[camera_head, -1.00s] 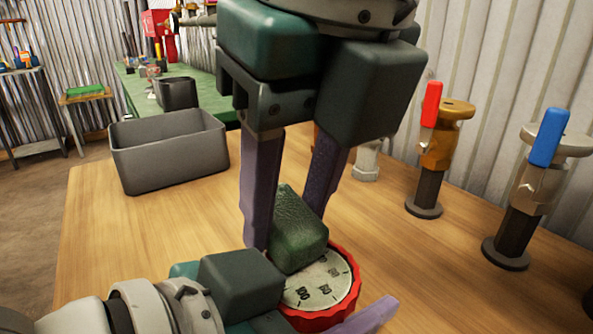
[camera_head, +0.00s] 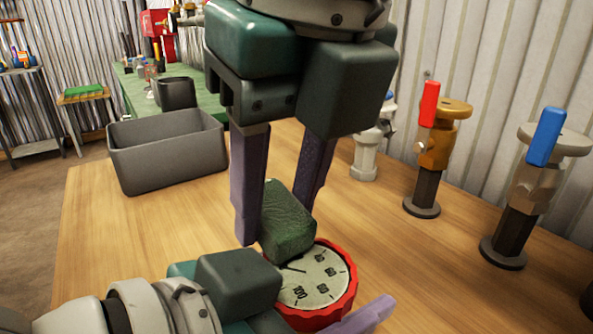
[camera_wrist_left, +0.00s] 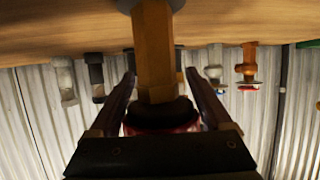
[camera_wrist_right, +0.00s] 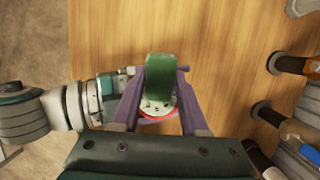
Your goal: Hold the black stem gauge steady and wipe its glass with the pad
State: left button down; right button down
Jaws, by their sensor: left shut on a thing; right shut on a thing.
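The gauge has a red rim (camera_head: 347,298) and a pale dial (camera_head: 318,283) facing up. Its red rim also shows in the left wrist view (camera_wrist_left: 160,127), by a dark collar and a brass-coloured six-sided stem (camera_wrist_left: 154,55). My left gripper (camera_wrist_left: 160,85) is shut on the gauge at the stem, below the dial; one finger shows in the head view (camera_head: 365,316). My right gripper (camera_head: 279,212) points down and is shut on the green pad (camera_head: 288,222). The pad lies tilted over the dial's upper-left part; whether it presses the glass is hard to tell.
A grey open bin (camera_head: 165,160) stands at the table's back left. Valves with a red lever (camera_head: 429,104) and a blue lever (camera_head: 546,137) stand upright at the right, and a pale fitting (camera_head: 364,158) behind my right gripper. The wooden table (camera_head: 110,230) is bare at left.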

jog(key=shift+s+d, duration=0.8)
jog(key=shift+s, duration=0.25)
jog(key=shift+w+a, duration=0.8)
jog(key=shift+w, duration=0.3)
jog(key=shift+s+d, duration=0.8)
jog(key=shift+s, duration=0.3)
jog(key=shift+r, duration=2.1)
jog(key=d, duration=0.8)
